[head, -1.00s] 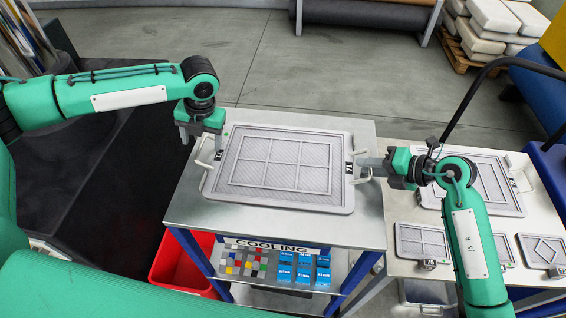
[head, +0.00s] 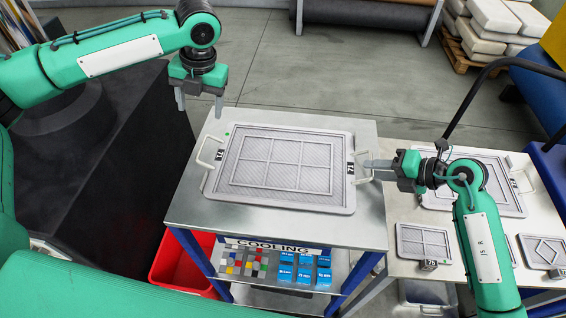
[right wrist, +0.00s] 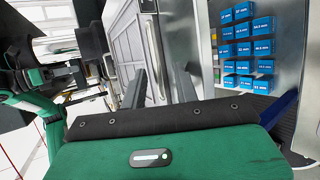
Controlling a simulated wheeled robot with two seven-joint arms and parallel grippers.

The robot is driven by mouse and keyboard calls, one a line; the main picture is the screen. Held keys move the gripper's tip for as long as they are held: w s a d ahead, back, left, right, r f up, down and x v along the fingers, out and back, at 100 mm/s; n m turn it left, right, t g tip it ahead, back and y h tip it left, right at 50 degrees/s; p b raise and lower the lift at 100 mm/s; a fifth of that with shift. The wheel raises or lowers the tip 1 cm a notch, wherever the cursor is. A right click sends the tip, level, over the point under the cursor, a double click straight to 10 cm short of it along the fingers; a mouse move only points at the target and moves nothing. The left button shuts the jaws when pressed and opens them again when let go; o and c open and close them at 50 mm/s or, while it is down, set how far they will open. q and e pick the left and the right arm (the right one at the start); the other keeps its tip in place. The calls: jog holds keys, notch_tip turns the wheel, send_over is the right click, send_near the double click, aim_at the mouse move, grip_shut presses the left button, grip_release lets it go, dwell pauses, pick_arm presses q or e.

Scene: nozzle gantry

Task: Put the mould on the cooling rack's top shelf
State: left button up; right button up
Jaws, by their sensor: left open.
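The mould (head: 280,165), a grey rectangular tray with a raised six-panel grid and a white handle at each end, lies flat on the cooling rack's top shelf (head: 225,222). My left gripper (head: 200,102) is open and empty, raised above and beyond the mould's left handle (head: 209,152), clear of it. My right gripper (head: 378,164) is at the right handle (head: 361,172). In the right wrist view its fingers (right wrist: 160,78) stand apart, with the handle near them; whether they touch it I cannot tell.
A red bin (head: 180,268) stands at the rack's left. The lower shelf holds blue blocks (head: 304,268). Open floor lies behind.

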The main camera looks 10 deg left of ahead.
jog(key=v, duration=1)
jog(key=shift+w+d+r, duration=0.1)
jog(key=shift+w+r, duration=0.05)
jog(key=shift+r, duration=0.05)
